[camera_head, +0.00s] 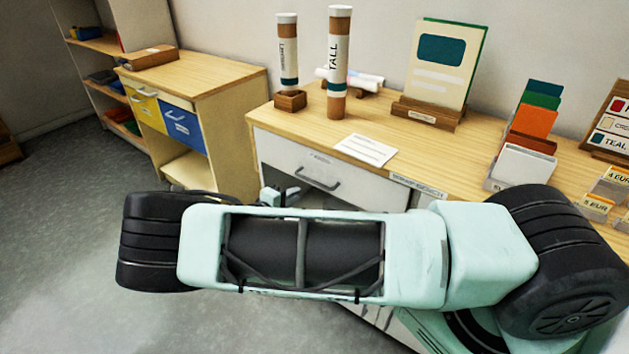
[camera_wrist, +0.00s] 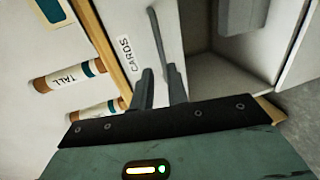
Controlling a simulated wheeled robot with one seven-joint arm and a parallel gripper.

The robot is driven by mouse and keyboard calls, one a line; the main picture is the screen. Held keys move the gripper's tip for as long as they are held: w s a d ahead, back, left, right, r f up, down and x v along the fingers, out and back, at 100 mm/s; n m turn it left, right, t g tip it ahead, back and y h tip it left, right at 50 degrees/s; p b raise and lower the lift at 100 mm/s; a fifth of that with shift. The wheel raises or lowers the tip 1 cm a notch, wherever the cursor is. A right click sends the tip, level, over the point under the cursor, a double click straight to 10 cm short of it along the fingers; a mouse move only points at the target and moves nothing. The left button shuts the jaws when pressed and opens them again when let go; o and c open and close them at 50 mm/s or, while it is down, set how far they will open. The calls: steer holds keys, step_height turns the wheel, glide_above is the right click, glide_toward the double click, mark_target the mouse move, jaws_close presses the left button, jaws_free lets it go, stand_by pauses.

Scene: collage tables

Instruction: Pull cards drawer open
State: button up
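The cards drawer (camera_head: 285,158) has a white front under the wooden tabletop and looks shut. Its grey bar handle (camera_head: 319,182) shows in the head view. In the wrist view the drawer front (camera_wrist: 133,22) carries a "CARDS" label (camera_wrist: 124,46), and the dark handle (camera_wrist: 154,30) runs down towards the fingertips. My gripper (camera_wrist: 160,75) has its two dark fingers apart with a gap between them, close to the handle's near end. I cannot tell whether they touch it. In the head view my gripper (camera_head: 280,196) is small, left of and below the handle, partly hidden by my arm.
Two labelled tubes (camera_head: 338,65), a board on a stand (camera_head: 441,62) and a white card (camera_head: 366,150) are on the tabletop (camera_head: 400,130). Colored card holders (camera_head: 530,125) stand at right. A cabinet with yellow and blue drawers (camera_head: 185,126) stands left. Open floor (camera_head: 70,175) lies left.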

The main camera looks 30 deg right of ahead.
mark_target(316, 183)
steer(key=p+x, duration=0.2)
steer(key=x, duration=0.9)
steer(key=shift+d, duration=0.25)
jaws_close()
